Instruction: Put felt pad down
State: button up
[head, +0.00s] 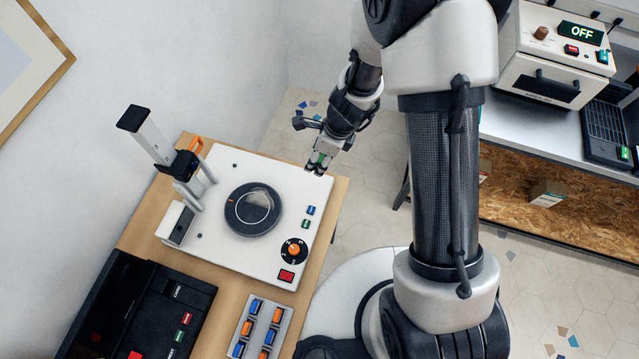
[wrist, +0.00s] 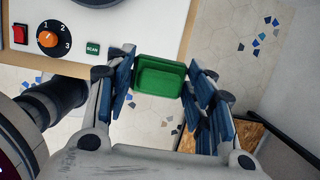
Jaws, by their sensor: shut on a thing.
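The felt pad is a small green block (wrist: 159,77) with a raised-looking edge, seen between the blue finger pads in the wrist view. A bit of its green (head: 319,157) shows at the fingertips in the head view. My gripper (head: 318,165) is shut on it, and it also shows in the wrist view (wrist: 160,82). It hangs by the far right corner of the white machine (head: 215,250), with floor tiles visible behind it. The machine has a dark round plate (head: 252,209) with a clear disc on it.
The machine stands on a wooden table (head: 230,296) with a black device (head: 140,310) and a grey switch panel (head: 262,329). An upright post (head: 160,140) rises at the machine's left. A bench with a white oven-like device (head: 545,75) stands at right. Floor shows between them.

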aim_at(317, 185)
notch_tip(317, 185, down, 14)
jog(key=b, duration=0.8)
jog(key=shift+f, duration=0.25)
jog(key=shift+r, duration=0.15)
jog(key=shift+s+f+b, duration=0.15)
jog(key=shift+f+b, duration=0.3)
jog(key=shift+b, duration=0.25)
jog(key=o, duration=0.8)
jog(key=shift+c, duration=0.2)
jog(key=shift+o, duration=1.7)
jog(key=shift+r+p, duration=0.6)
jog(key=shift+p, duration=0.1)
jog(key=w+p+v, duration=0.1)
jog(key=p+v, duration=0.6)
jog(key=v, duration=0.4)
jog(key=shift+s+r, duration=0.4)
jog(key=shift+s, duration=0.05)
